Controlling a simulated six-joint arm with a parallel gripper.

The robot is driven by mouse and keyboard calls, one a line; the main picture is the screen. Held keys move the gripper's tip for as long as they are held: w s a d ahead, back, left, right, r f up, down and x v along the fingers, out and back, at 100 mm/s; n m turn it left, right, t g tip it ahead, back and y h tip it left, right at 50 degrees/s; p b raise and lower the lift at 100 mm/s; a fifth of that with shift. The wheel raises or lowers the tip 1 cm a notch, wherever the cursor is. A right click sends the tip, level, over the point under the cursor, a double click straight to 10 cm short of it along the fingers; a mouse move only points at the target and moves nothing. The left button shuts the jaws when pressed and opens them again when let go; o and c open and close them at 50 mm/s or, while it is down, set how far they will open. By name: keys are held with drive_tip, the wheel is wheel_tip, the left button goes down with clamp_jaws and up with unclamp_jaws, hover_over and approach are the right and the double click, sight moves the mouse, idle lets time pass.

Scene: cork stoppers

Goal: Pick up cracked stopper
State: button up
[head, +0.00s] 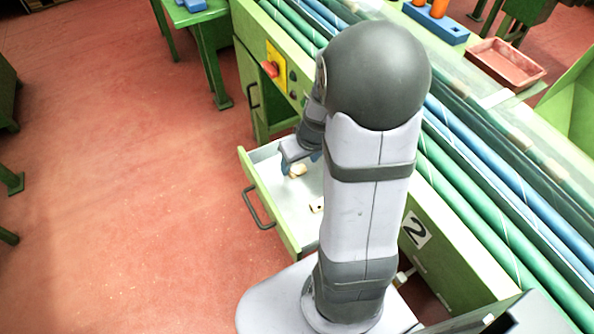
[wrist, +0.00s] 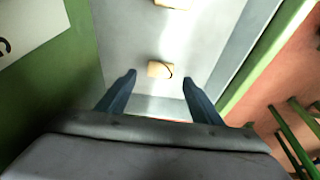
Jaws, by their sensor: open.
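A pale tan cork stopper (wrist: 159,69) lies in the drawer, just ahead of and between my fingertips in the wrist view. It has a dark curved line near its right end, which may be a crack. It also shows in the head view (head: 298,170), close below my gripper (head: 300,162). My gripper (wrist: 159,78) is open and empty, its two blue fingers apart. A second stopper (wrist: 172,3) is cut off at the top of the wrist view. It shows in the head view (head: 317,207) with a dark mark, partly behind my arm.

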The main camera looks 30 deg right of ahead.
sight(297, 168)
drive_tip(key=shift+b+x, duration=0.4)
drive_tip(key=shift+x, duration=1.4)
drive_tip(key=c, duration=1.1)
wheel_tip(297, 168, up, 18)
drive_tip(key=p, duration=0.4)
drive_tip(key=shift+p, duration=0.3)
